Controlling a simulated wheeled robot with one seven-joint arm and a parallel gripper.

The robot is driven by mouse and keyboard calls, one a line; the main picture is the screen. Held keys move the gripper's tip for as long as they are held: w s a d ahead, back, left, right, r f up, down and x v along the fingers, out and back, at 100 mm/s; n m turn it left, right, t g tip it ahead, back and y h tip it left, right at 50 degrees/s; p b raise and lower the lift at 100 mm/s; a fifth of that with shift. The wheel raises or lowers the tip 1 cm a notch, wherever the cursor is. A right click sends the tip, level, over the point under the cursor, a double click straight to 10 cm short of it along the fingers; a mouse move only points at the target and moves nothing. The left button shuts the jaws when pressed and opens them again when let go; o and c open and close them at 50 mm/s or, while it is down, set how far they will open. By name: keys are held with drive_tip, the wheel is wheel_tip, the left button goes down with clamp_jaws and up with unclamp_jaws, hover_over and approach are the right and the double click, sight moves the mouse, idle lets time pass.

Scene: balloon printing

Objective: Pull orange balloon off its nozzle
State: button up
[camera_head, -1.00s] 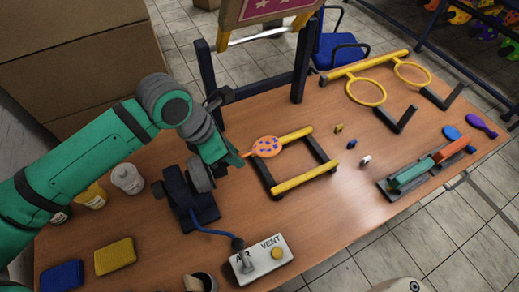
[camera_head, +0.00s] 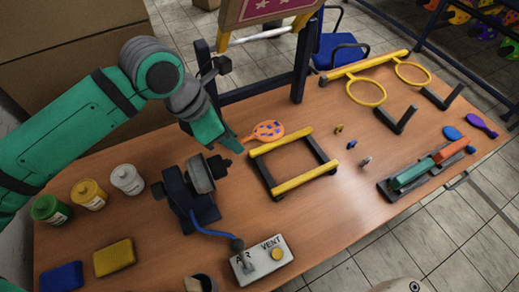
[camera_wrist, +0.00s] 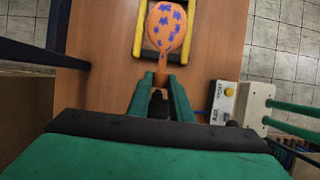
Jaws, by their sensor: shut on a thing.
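The orange balloon (camera_head: 268,131) has purple star prints and looks flat. In the head view it points right from my gripper (camera_head: 237,144), above the far side of the yellow-railed frame (camera_head: 282,184). My gripper is shut on the balloon's neck. In the wrist view the balloon (camera_wrist: 166,25) extends forward from my fingertips (camera_wrist: 160,82). The dark nozzle (camera_head: 221,166) on its blue stand (camera_head: 192,200) shows bare below my gripper, apart from the balloon in the head view.
A control box (camera_head: 262,260) with a yellow button stands at the front. Several paint jars (camera_head: 127,179) and sponges (camera_head: 114,257) are on the left. A squeegee tray (camera_head: 430,172) lies at right. Dark posts (camera_head: 301,70) rise behind.

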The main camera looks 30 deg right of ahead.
wheel_tip(320, 180, up, 4)
drive_tip(key=shift+s+f, duration=0.1)
drive_tip(key=shift+f, duration=0.1)
drive_tip(key=shift+s+r, duration=0.1)
drive_tip(key=shift+r, duration=0.65)
wheel_tip(320, 180, up, 6)
drive_tip(key=shift+f, duration=0.25)
drive_tip(key=shift+w+f, duration=0.1)
drive_tip(key=shift+w, duration=0.15)
